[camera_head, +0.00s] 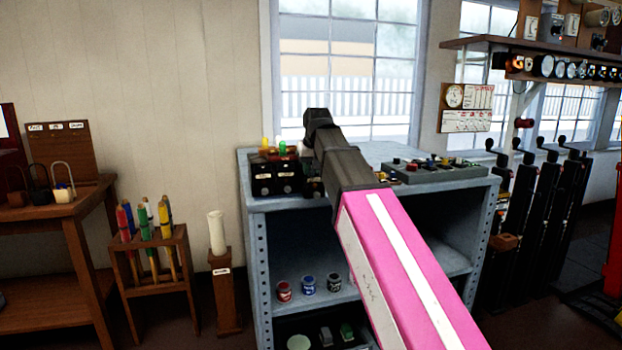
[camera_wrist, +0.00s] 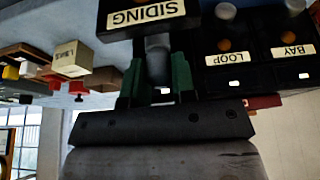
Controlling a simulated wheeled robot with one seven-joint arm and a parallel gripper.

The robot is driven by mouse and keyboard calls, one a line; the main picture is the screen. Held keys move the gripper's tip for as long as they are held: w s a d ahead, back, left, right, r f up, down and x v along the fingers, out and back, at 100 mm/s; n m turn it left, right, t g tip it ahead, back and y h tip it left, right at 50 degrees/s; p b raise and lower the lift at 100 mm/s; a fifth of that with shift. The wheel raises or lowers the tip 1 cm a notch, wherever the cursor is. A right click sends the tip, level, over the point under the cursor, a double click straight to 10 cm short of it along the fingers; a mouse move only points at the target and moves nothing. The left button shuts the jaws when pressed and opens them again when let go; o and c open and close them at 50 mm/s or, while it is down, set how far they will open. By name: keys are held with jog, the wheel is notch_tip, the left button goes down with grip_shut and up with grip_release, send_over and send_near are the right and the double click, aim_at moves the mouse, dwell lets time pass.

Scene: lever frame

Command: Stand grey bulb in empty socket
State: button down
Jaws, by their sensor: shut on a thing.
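In the wrist view, my gripper (camera_wrist: 155,85) has green fingers closed on the grey bulb (camera_wrist: 157,58), a short grey cylinder. The SIDING block (camera_wrist: 140,35), black with a cream label, is right beside the bulb's far end; I cannot tell whether they touch. The black LOOP block (camera_wrist: 228,72) and BAY block (camera_wrist: 292,65) stand to its right. In the head view, black labelled blocks (camera_head: 262,187) stand on the grey cabinet (camera_head: 420,197), with a yellow bulb (camera_head: 265,142) and a green bulb (camera_head: 282,147) showing above. My arm hides the gripper and the empty socket there.
A control panel (camera_head: 435,171) lies on the cabinet to the right of my arm. Small tins (camera_head: 308,285) stand on its shelf. A flag rack (camera_head: 155,260) and a post with a white cylinder (camera_head: 217,235) are at left. Tall levers (camera_head: 530,220) stand at right.

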aim_at(311, 176)
jog(key=shift+f, duration=1.65)
jog(key=c, duration=0.9)
grip_release()
jog(key=shift+f, duration=0.1)
jog(key=shift+c, duration=0.2)
jog(key=v, duration=1.2)
